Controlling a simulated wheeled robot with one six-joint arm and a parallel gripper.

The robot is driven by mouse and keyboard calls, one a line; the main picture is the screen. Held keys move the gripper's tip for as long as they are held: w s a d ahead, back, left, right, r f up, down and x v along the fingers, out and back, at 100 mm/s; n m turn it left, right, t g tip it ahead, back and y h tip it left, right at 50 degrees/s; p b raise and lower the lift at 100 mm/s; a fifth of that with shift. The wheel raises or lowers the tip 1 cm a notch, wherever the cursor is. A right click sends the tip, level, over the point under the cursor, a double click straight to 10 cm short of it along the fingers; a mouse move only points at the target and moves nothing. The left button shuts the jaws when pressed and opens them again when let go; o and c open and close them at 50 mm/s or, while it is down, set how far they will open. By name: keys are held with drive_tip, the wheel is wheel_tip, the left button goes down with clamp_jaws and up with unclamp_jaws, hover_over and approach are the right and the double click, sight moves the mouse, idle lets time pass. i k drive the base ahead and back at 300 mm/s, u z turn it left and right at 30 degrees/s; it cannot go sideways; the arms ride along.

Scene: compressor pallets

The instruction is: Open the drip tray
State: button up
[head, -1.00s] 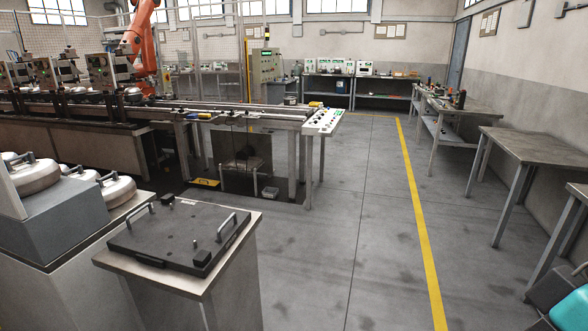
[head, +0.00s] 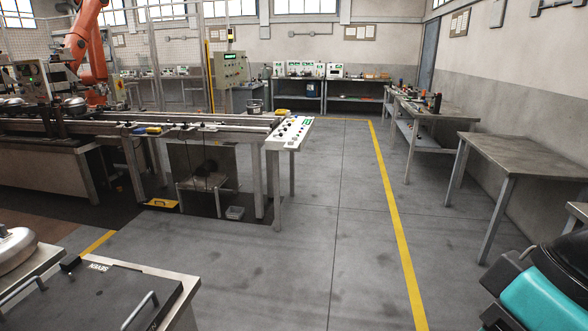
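I cannot pick out the drip tray with certainty in the head view. A dark flat plate (head: 88,300) with metal loop handles lies on a stand at the lower left, cut off by the frame edge. My gripper is not in view.
The conveyor (head: 225,121) ends in a sloped button panel (head: 290,132). Grey benches (head: 520,152) line the right wall. A yellow floor line (head: 402,240) runs through the open aisle. An orange robot arm (head: 86,45) stands behind the conveyor at the left.

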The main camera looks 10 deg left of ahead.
sight(214, 179)
drive_tip(key=u, duration=0.2)
drive_tip(key=i, duration=2.05)
drive_tip(key=u, duration=0.6)
drive_tip(key=i, duration=2.35)
drive_tip(key=u, duration=0.7)
drive_tip(key=i, duration=1.7)
drive_tip(key=u, duration=0.2)
